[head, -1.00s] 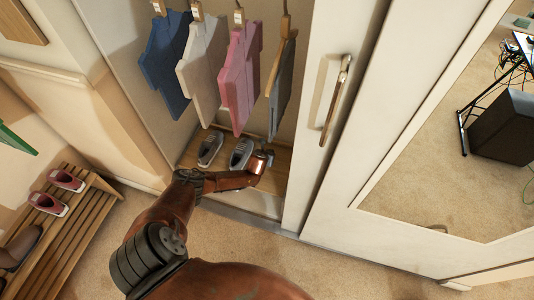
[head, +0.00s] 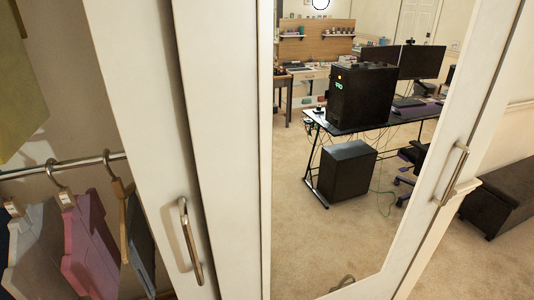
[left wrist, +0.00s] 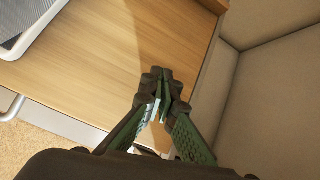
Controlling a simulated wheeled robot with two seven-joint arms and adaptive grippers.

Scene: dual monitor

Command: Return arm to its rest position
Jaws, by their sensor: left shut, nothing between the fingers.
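My left gripper (left wrist: 163,88) shows in the left wrist view. It is shut and empty, with its green-sided fingers together above a wooden board (left wrist: 110,50). A grey mesh-like object with a pale rim (left wrist: 22,25) lies on the board at the upper left, cut off by the frame. Neither of my arms shows clearly in the head view, so my right gripper is out of sight.
The head view shows a white wardrobe with hanging clothes, including a pink one (head: 85,235), on a rail (head: 80,166). Door handles (head: 190,240) stick out. A mirror panel (head: 300,220) reflects a desk and computer. Beige walls (left wrist: 270,80) flank the board in the wrist view.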

